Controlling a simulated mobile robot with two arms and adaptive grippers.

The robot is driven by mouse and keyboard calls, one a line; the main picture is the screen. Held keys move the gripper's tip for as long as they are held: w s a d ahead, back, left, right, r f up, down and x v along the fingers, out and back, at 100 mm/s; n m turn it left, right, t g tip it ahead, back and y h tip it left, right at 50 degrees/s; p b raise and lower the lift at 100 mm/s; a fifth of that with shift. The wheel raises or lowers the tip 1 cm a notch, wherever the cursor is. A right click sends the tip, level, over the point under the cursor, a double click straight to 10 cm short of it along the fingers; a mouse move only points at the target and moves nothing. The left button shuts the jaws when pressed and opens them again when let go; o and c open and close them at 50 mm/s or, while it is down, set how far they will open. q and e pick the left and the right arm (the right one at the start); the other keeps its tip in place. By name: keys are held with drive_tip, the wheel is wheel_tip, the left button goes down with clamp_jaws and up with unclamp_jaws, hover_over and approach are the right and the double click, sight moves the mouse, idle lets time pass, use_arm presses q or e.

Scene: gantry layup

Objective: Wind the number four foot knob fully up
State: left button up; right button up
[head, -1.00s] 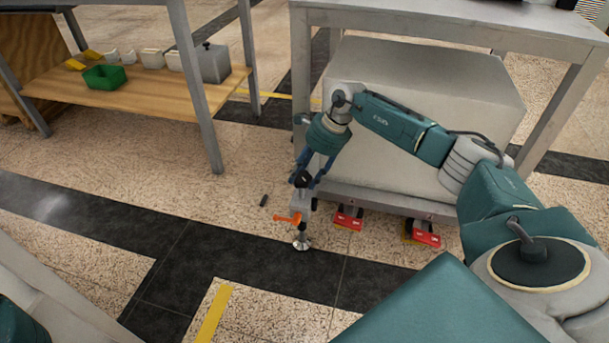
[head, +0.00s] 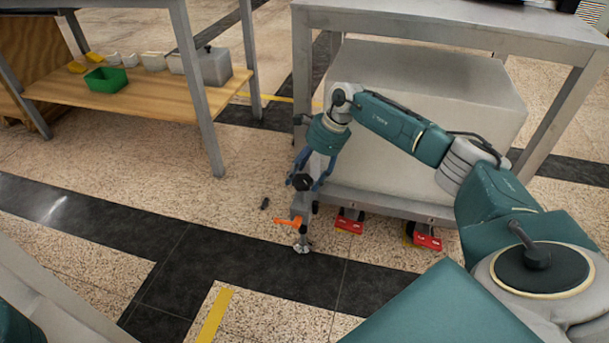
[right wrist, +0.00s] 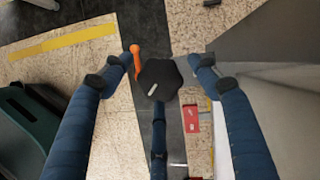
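A black lobed foot knob (right wrist: 158,80) with a short pale mark on top shows in the right wrist view. In the head view the knob (head: 303,182) sits at the near left corner of the grey cart, above an orange lever (head: 288,221) and a round metal foot (head: 302,248) close to the floor. No number is readable on it. My right gripper (right wrist: 163,66) is over the knob with its blue fingers spread to either side, gaps showing between them and the knob. The gripper (head: 309,180) points down in the head view. My left gripper is out of view.
A large grey box (head: 430,100) rests on the cart under a metal table (head: 450,20). Red foot pieces (head: 350,226) stand along the cart's lower edge. A small dark piece (head: 265,203) lies on the floor. A wooden shelf (head: 130,98) stands left; floor between is clear.

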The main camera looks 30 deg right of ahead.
drive_tip(key=shift+s, duration=0.1)
drive_tip(key=v, duration=1.2)
drive_tip(key=shift+a, duration=0.15)
